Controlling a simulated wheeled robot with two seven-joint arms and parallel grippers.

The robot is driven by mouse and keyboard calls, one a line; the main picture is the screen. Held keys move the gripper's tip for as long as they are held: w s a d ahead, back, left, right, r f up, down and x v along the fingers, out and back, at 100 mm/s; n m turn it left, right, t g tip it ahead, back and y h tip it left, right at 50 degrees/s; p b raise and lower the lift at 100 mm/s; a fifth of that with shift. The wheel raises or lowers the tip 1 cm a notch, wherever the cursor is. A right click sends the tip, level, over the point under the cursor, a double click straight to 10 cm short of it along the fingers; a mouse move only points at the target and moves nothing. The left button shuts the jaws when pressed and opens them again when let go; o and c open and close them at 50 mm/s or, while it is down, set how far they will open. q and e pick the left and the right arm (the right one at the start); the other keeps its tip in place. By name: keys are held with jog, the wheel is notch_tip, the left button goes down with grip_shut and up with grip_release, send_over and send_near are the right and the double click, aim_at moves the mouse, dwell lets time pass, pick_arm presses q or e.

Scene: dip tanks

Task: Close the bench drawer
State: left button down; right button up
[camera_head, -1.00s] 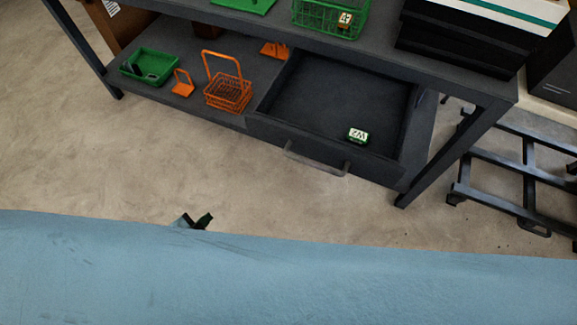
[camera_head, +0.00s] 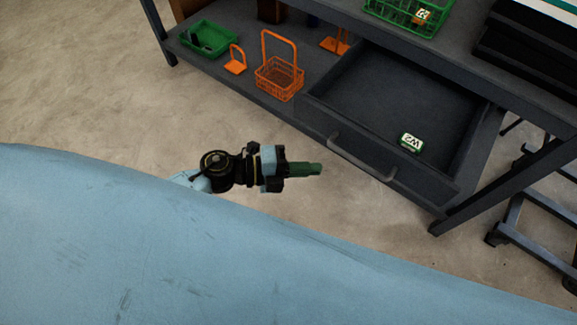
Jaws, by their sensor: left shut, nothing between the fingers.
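The bench drawer (camera_head: 385,105) is pulled out under the dark bench top. A small green and white block marked W2 (camera_head: 411,142) lies inside it. The drawer's grey bar handle (camera_head: 361,159) is on its front face. My left gripper (camera_head: 318,169) is shut and empty, in front of the drawer, just left of the handle's left end and apart from it as far as I can tell. My right gripper is out of view.
An orange wire basket (camera_head: 279,80), a green tray (camera_head: 208,39) and small orange stands (camera_head: 235,62) sit on the lower shelf. A green basket (camera_head: 408,14) stands on the bench top. A dark metal frame (camera_head: 530,225) is at the right. The floor in front is clear.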

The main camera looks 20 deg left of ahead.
aim_at(347, 157)
pick_arm(q)
jog(key=w+d+f+b, duration=0.1)
jog(key=w+d, duration=0.2)
jog(key=w, duration=0.2)
jog(key=shift+d, duration=0.3)
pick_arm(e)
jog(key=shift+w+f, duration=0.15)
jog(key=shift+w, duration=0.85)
pick_arm(q)
jog(key=shift+f, duration=0.1)
